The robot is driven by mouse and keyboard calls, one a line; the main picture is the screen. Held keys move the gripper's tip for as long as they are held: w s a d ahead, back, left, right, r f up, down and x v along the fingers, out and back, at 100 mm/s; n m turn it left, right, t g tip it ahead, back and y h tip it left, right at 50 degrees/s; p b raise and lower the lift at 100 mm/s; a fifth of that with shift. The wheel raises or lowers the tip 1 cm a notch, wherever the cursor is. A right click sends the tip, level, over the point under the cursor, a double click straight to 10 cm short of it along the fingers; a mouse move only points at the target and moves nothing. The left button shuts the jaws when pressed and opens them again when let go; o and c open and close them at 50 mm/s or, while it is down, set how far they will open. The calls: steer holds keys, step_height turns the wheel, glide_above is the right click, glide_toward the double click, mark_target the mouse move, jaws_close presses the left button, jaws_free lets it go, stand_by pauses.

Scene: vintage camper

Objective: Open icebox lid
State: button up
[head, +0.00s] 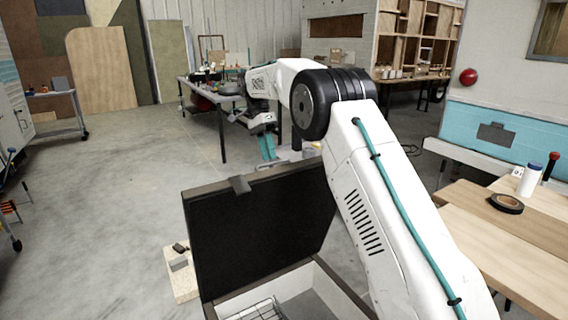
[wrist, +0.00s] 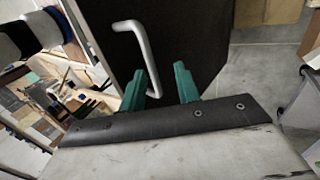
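The icebox (head: 345,290) stands in front of me at the bottom of the head view. Its lid (head: 265,235) is raised and stands tilted up, with its dark face towards me and a small grey latch piece (head: 240,185) on its top edge. My gripper (head: 267,147) is beyond the lid's top edge. I cannot tell whether the fingers touch the panel.
A wire basket (head: 258,310) shows inside the icebox. A cluttered table (head: 212,97) stands behind my arm. The floor at left is mostly clear.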

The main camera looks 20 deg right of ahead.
steer(key=s+r, duration=0.2)
steer(key=s, duration=1.4)
steer(key=shift+r, duration=0.25)
steer(key=shift+a, duration=0.1)
